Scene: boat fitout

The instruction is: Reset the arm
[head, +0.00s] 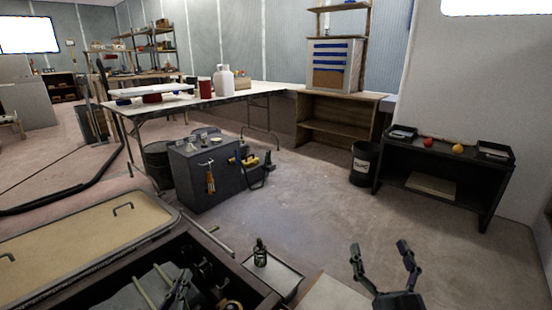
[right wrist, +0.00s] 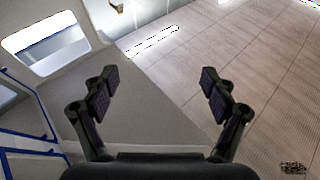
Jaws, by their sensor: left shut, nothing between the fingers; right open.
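My right gripper (head: 382,252) stands upright at the bottom right of the head view, its two dark fingers spread apart and empty. In the right wrist view the same open gripper (right wrist: 158,82) shows a clear gap, with only ceiling and wall behind it. My left gripper (head: 183,284) is low at the left of the head view, over the dark open compartment. It is shut and holds nothing; it is dark against dark parts, so its outline is hard to make out.
A small dark bottle (head: 260,252) stands on a tray (head: 284,278) left of my right gripper. A beige hatch panel (head: 80,240) lies at the left. A grey cabinet (head: 205,183), a black bin (head: 363,163) and a black bench (head: 455,163) stand beyond. The floor between is clear.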

